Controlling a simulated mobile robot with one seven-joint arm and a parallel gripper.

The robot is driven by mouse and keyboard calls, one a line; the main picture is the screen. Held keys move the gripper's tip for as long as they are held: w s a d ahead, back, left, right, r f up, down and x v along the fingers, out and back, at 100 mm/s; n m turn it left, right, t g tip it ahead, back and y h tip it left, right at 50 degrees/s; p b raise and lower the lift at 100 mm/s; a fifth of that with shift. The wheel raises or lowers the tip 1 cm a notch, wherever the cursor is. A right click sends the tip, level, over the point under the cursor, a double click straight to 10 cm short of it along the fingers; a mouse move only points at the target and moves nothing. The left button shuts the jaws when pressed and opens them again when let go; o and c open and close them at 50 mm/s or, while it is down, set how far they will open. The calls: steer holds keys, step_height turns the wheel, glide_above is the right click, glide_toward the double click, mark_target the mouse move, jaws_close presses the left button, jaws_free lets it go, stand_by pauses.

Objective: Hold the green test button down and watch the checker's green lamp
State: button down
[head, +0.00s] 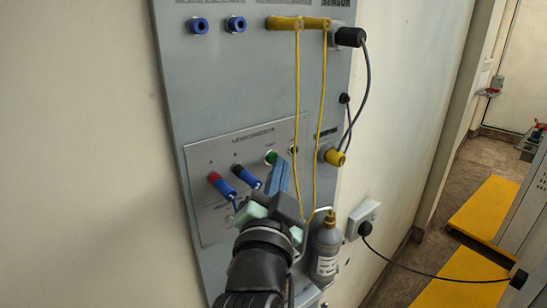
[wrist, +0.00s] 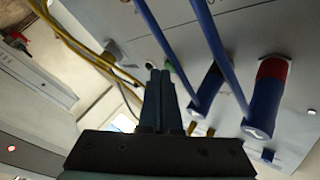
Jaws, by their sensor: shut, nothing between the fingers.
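The green test button (head: 271,157) sits near the upper right of the pale checker plate (head: 215,157) on the grey wall panel. My gripper (head: 279,167) is shut and empty, its blue-grey fingers pointing at the plate with the tips just beside and below the button. A small round fitting (head: 293,149) is right of the button. No lit green lamp can be made out.
A red-collared plug (head: 221,185) and a black-collared plug (head: 245,176) stick out left of my gripper. Yellow tubes (head: 297,95) hang close on the right. A grey bottle (head: 325,248) and a wall socket (head: 362,218) are lower right.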

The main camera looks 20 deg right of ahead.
steer(key=shift+s+d, duration=0.2)
steer(key=shift+s, duration=0.25)
steer(key=shift+s+d+p, duration=0.1)
steer(key=shift+s+d, duration=0.2)
steer(key=shift+s, duration=0.5)
steer(key=shift+s+d+p, duration=0.15)
steer(key=shift+s+d, duration=0.1)
steer(key=shift+s, duration=0.5)
steer(key=shift+s+d+p, duration=0.1)
steer(key=shift+s+d, duration=0.2)
steer(key=shift+s, duration=0.5)
